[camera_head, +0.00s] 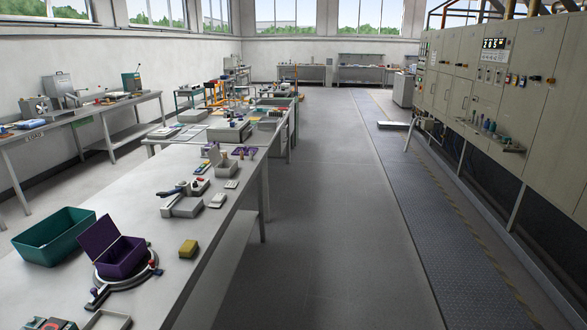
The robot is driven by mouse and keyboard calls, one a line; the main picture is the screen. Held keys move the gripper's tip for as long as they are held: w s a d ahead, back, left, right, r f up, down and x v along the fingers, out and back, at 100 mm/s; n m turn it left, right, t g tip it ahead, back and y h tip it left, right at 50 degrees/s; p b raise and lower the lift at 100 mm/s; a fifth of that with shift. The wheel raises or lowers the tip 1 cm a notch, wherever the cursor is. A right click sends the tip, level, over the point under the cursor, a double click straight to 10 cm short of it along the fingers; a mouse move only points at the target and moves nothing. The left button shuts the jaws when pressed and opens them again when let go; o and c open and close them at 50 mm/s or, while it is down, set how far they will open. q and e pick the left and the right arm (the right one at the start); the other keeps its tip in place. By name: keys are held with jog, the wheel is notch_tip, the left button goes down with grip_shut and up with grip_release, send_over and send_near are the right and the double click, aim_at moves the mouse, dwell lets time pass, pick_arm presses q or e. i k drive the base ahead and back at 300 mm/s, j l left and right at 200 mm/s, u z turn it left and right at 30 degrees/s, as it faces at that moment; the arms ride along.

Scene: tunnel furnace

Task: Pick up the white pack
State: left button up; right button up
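No object is plainly marked out as the white pack. A small pale, white-and-bluish flat pack (30,124) lies near the front edge of the left bench. Small whitish items also sit on the long middle table: one low block (217,201) and a smaller one (231,184) behind it. They are too small to tell which, if any, is a pack. Neither of my grippers shows in the head view.
The long table (215,242) holds a teal bin (52,238), an open purple box (118,262) on a round stand and a yellow block (188,248). The left bench (65,122) runs along the wall. The aisle floor (315,220) is clear, with grey cabinets (480,85) at right.

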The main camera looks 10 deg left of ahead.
aim_at(219, 198)
jog(key=i+u, duration=0.25)
jog(key=i, duration=0.2)
jog(key=i+l+u, duration=0.55)
jog(key=i, duration=0.3)
jog(key=i+l+u, duration=0.1)
jog(key=i+u, duration=0.15)
jog(key=u, duration=0.15)
jog(key=i+l+u, duration=0.2)
jog(key=u, duration=0.15)
jog(key=i+l+u, duration=0.2)
jog(key=u, duration=0.2)
jog(key=i+l+u, duration=0.3)
jog(key=l+u, duration=0.3)
jog(key=i+l+u, duration=0.15)
jog(key=l+u, duration=0.15)
jog(key=l, duration=0.25)
